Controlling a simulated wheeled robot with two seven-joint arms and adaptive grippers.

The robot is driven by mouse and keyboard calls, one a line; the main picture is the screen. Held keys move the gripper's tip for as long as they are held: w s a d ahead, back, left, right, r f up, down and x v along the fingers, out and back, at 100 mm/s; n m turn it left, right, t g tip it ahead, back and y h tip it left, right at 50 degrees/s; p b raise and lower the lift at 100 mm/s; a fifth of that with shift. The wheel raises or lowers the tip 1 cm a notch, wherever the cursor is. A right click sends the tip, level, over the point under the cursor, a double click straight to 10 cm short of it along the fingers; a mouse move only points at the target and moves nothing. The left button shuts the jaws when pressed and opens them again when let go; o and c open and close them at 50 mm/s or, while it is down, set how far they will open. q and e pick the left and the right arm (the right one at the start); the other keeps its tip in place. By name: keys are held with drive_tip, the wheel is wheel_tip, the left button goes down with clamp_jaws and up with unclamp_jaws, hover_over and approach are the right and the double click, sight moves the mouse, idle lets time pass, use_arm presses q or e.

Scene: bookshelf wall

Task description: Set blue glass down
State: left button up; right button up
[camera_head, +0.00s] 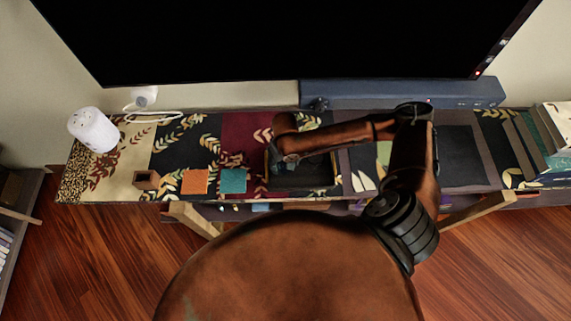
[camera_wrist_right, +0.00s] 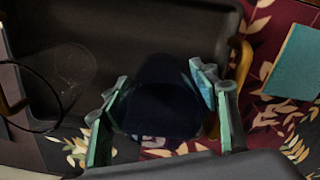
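The dark blue glass (camera_wrist_right: 160,100) is between the teal-padded fingers of my right gripper (camera_wrist_right: 162,100) in the right wrist view, and both fingers appear to touch its sides. A dark tray (camera_wrist_right: 130,20) with brass handles lies under and beyond it; I cannot tell whether the glass touches the tray. A clear glass (camera_wrist_right: 72,72) stands at the left of that view. In the head view my right arm reaches over the tray (camera_head: 325,180), and the gripper is mostly hidden there. My left gripper is not in view.
A teal coaster (camera_head: 233,180) and an orange coaster (camera_head: 194,181) lie left of the tray. A small wooden box (camera_head: 146,180) and a white cylinder (camera_head: 94,130) stand farther left. A screen (camera_head: 280,40) and a blue-grey bar (camera_head: 400,93) are behind. Books (camera_head: 545,140) stand at right.

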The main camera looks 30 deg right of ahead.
drive_tip(key=shift+o, duration=0.4)
drive_tip(key=shift+r, duration=0.3)
wheel_tip(320, 180, up, 12)
drive_tip(key=p, duration=0.3)
drive_tip(key=shift+f, duration=0.15)
